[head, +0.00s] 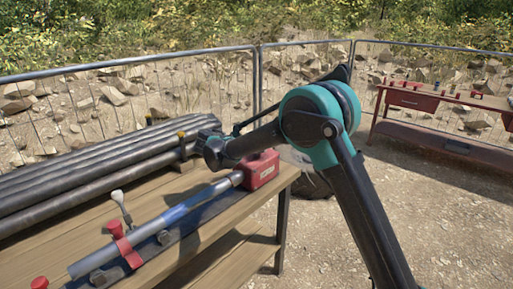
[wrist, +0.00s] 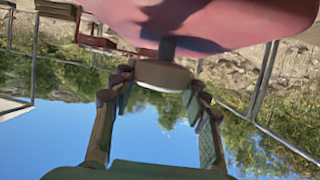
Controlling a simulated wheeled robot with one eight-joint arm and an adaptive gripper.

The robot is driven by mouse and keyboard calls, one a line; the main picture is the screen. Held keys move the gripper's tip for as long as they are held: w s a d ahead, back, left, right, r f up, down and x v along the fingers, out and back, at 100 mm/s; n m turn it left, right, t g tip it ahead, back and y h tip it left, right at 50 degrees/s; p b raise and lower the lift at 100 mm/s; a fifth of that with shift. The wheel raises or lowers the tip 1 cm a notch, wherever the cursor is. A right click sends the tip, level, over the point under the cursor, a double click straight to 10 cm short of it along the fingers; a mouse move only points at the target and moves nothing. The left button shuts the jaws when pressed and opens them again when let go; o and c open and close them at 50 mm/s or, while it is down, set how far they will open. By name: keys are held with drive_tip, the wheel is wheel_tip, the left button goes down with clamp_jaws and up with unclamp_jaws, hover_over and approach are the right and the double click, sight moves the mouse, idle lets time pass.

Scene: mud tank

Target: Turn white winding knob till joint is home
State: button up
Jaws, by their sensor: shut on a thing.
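The white winding knob (wrist: 163,76) shows in the wrist view as a pale, shaded disc on a short dark stem under a red housing (wrist: 220,18). My gripper (wrist: 158,84) has its two fingers on either side of the knob, shut on it. In the head view, the red housing (head: 262,170) sits at the right end of a blue and silver pipe (head: 183,209) on the bench. The knob and my fingertips cannot be made out there. The pipe joint's exact seating cannot be told.
The wooden bench (head: 222,240) also bears long dark pipes (head: 90,165), a red clamp (head: 125,245) and a pale-topped lever (head: 119,200). A wire fence (head: 258,85) runs behind. A red workbench (head: 430,103) stands at the far right. The gravel at right is open.

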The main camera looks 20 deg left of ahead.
drive_tip(key=shift+m+g+h, duration=0.6)
drive_tip(key=shift+m+h, duration=0.1)
drive_tip(key=shift+m, duration=0.1)
drive_tip(key=o, duration=1.2)
drive_tip(key=v, duration=1.2)
drive_tip(key=shift+a+f, duration=0.15)
